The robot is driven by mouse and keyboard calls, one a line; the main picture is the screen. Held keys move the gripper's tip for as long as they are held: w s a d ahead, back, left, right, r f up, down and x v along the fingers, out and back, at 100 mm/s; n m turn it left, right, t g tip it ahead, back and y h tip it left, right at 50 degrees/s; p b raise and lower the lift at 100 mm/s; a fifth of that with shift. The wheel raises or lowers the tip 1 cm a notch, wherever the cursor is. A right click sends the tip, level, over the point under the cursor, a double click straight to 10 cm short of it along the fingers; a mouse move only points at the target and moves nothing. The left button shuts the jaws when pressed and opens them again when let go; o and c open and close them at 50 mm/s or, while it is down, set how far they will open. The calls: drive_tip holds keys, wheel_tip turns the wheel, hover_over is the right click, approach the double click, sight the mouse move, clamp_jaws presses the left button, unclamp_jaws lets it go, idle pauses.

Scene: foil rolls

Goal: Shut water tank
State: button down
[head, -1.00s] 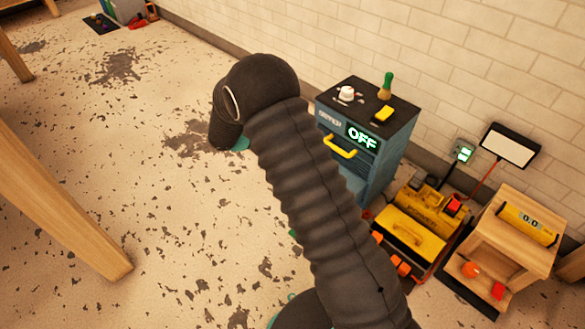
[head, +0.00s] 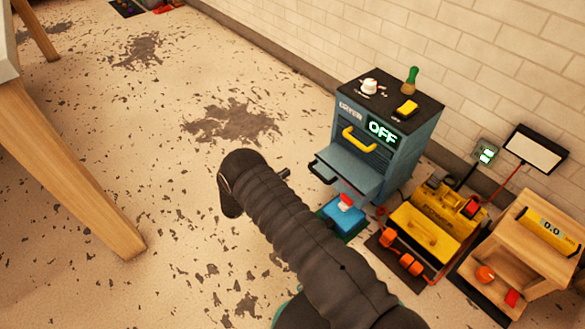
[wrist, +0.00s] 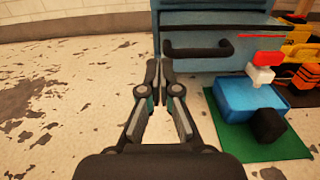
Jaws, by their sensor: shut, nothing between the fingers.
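The dryer (head: 400,150) is a blue cabinet with a lit OFF display and a yellow handle. Low on its front, a blue-grey drawer (head: 350,165) with a dark handle (head: 322,173) is pulled out; I take it for the water tank. In the wrist view, the dark handle (wrist: 198,50) crosses the drawer front ahead, slightly right of my gripper. My gripper (wrist: 160,70) is shut and empty, its fingertips near the left end of the handle; I cannot tell whether they touch. In the head view, my arm mostly hides the gripper.
A blue box (wrist: 250,97) with a red and white top stands on a green mat (wrist: 290,140) right of my gripper, beside a black block (wrist: 268,125). A yellow machine (head: 430,225) and wooden stand (head: 530,245) are farther right.

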drive_tip(key=x, duration=1.2)
drive_tip(key=shift+w+d, duration=0.15)
drive_tip(key=shift+d, duration=0.15)
